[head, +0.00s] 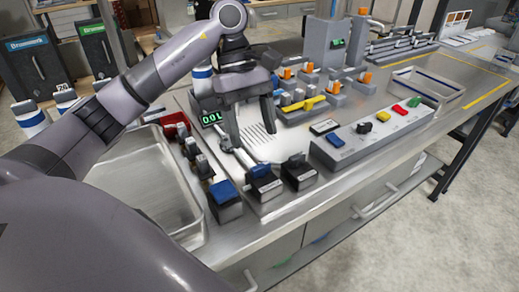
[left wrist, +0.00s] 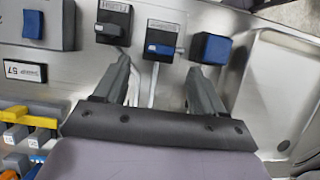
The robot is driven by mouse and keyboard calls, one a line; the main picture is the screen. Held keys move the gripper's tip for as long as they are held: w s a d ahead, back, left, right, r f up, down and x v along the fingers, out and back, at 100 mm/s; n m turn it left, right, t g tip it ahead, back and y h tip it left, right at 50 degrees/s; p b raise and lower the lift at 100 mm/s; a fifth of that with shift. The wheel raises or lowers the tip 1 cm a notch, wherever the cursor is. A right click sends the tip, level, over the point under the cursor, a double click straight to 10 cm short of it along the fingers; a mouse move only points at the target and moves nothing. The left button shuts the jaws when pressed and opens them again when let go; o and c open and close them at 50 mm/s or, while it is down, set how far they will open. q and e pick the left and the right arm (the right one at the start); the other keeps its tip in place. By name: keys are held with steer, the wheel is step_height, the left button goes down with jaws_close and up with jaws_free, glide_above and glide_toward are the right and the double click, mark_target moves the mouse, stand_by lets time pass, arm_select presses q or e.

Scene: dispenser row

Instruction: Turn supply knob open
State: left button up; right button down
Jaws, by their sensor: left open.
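My left gripper (head: 254,137) is open and empty above the steel bench, with its fingers pointing down. In the left wrist view its two fingers (left wrist: 160,88) stand apart, short of a grey block with a dark top and a blue lever (left wrist: 159,49). That block (head: 263,184) stands at the bench's front side in the head view, with a pale pipe running to it. A blue-topped block (head: 226,200) is left of it and a dark-topped block (head: 299,172) right of it. I cannot tell from the labels which part is the supply knob. My right gripper is not in view.
A grey panel (head: 345,150) with blue, black, yellow, red and green controls stands to the right. A steel sink (head: 150,185) is at the left. A green-lit display (head: 212,117) and several orange-topped fittings stand behind.

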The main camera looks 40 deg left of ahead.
mark_target(261, 165)
arm_select(q)
steer(key=shift+p+x, duration=0.4)
steer(key=shift+x, duration=2.95)
steer(key=shift+s+d, duration=0.1)
steer(key=c, duration=1.1)
